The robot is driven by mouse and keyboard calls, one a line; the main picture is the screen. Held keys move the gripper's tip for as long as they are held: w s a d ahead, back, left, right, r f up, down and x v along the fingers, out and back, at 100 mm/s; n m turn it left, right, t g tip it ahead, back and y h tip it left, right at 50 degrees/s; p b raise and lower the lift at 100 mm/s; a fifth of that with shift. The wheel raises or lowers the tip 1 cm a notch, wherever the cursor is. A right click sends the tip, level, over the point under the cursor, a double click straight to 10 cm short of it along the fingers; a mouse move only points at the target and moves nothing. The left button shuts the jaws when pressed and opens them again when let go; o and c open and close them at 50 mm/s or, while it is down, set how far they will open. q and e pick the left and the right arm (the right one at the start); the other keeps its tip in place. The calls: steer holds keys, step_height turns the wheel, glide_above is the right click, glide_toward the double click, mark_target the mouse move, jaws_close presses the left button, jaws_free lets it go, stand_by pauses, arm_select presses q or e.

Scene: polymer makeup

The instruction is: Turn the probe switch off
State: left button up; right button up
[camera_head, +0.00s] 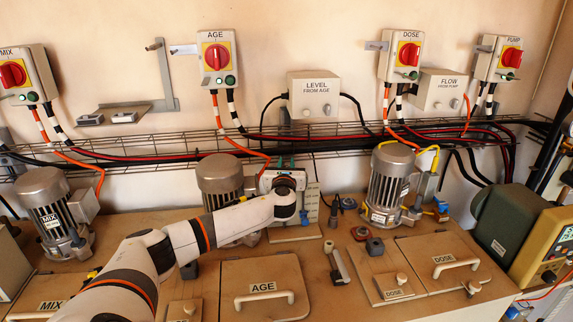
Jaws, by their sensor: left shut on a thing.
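A small pale panel (312,203) with green terminals on top stands at the back of the bench, between the AGE motor and the DOSE motor. My left arm reaches in from the lower left, and my left gripper (288,190) is right at the panel's left part. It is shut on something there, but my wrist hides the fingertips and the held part. No label reading probe shows, so the switch itself cannot be made out. My right gripper is not in view.
Red rotary switches MIX (12,74), AGE (216,57) and DOSE (409,54) are on the wall above a cable tray. The AGE motor (219,176) is left of my gripper, the DOSE motor (390,180) right. A handled AGE lid (262,278) lies in front.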

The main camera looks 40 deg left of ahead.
arm_select(q)
steer(key=shift+s+a+n+g+y+p, duration=0.15)
steer(key=shift+n+g+y+p, duration=0.15)
steer(key=shift+n+g+y, duration=0.95)
steer(key=shift+s+n+g+y+p, duration=0.1)
steer(key=shift+n+g+y+p, duration=0.25)
steer(key=shift+n+g+y, duration=0.95)
steer(key=shift+s+a+n+g+y+p, duration=0.15)
steer(key=shift+n+g+y+p, duration=0.2)
steer(key=shift+n+g, duration=1)
steer(key=shift+m+g, duration=0.3)
steer(key=shift+g, duration=0.5)
jaws_close()
steer(key=o, duration=0.9)
jaws_free()
steer(key=shift+o, duration=0.2)
